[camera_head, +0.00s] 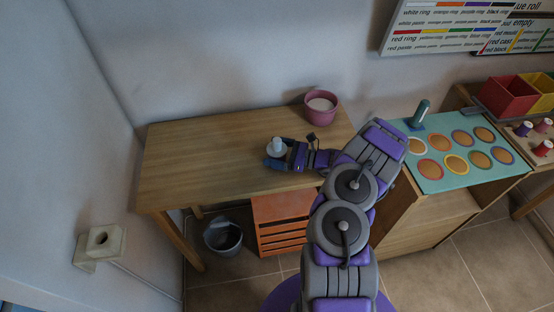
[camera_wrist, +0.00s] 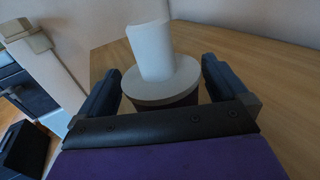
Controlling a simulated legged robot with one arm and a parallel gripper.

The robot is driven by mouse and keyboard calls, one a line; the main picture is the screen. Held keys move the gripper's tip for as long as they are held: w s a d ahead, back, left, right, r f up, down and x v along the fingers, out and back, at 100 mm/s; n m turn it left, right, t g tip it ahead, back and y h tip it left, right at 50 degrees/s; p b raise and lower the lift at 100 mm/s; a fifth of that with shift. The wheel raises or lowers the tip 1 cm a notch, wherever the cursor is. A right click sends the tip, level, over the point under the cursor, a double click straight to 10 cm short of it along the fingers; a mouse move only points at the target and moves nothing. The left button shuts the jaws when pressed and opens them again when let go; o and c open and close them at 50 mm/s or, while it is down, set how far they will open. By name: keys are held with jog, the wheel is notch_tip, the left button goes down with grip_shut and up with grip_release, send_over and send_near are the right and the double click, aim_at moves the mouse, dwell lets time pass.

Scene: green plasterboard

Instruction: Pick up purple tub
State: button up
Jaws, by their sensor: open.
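A pinkish-purple tub (camera_head: 320,107) with pale contents stands upright at the back right corner of the wooden table (camera_head: 190,165). My gripper (camera_head: 279,154) is open, low over the middle of the table, in front and to the left of the tub and apart from it. In the wrist view my gripper (camera_wrist: 158,82) has its two dark fingers on either side of a white flanged post (camera_wrist: 151,50). That post also shows in the head view (camera_head: 277,144). I cannot tell whether the fingers touch it. The tub is not in the wrist view.
The left half of the table is bare. A teal board (camera_head: 437,180) with round coloured spots and a teal upright item (camera_head: 420,112) are on the right. Red (camera_head: 508,96) and yellow (camera_head: 540,90) bins stand further right. A grey bucket (camera_head: 222,238) and orange drawers (camera_head: 282,208) are below the table.

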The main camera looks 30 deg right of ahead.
jog(key=shift+w+a, duration=0.15)
jog(key=shift+a, duration=0.2)
jog(key=shift+d, duration=0.85)
jog(key=c, duration=0.5)
jog(key=shift+a, duration=0.65)
jog(key=c, duration=0.6)
jog(key=shift+c, duration=0.2)
jog(key=shift+d, duration=0.15)
